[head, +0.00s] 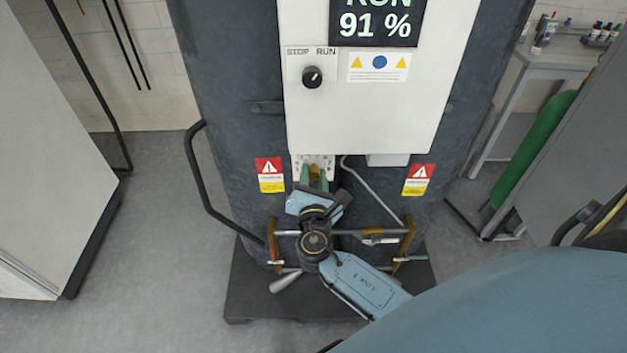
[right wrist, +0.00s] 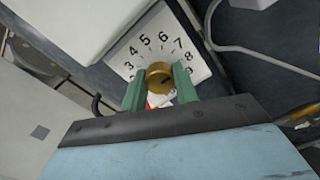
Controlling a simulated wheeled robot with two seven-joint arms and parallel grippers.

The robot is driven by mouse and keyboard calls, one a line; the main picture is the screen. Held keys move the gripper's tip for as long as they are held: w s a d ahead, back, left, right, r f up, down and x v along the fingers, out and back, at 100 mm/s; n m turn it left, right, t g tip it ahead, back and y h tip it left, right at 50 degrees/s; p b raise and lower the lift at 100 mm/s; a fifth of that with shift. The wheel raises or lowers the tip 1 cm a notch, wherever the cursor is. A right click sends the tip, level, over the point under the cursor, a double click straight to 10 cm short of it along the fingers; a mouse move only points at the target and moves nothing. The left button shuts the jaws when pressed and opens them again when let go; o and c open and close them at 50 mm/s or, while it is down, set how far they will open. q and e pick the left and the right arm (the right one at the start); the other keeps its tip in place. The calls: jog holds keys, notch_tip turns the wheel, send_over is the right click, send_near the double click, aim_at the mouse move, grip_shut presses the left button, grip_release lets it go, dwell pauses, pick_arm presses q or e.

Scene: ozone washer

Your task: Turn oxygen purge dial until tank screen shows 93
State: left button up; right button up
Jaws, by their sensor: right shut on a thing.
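The tank screen (head: 377,24) at the top of the head view reads "RUN" and "91 %". The brass oxygen purge dial (right wrist: 158,76) is in front of a white scale plate (right wrist: 176,44) with numbers from 3 to 9 showing. My right gripper (right wrist: 160,92) is shut on the dial, its green fingers on both sides of it. In the head view the right gripper (head: 315,180) reaches the dial below the white panel, and mostly hides it. My left gripper is not in view.
A white control panel (head: 420,120) with a black STOP/RUN knob (head: 312,77) is on the dark tank (head: 225,100). Brass pipework (head: 408,240) sits beside my right arm. A black curved handle (head: 195,180) sticks out at left. A green cylinder (head: 530,160) stands at right.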

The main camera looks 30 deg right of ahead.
jog(key=shift+m+b, duration=0.9)
jog(key=shift+m, duration=0.5)
jog(key=o, duration=1)
jog(key=b+v, duration=0.2)
jog(key=v, duration=1.1)
jog(key=shift+s+a, duration=0.1)
jog(key=shift+a, duration=0.1)
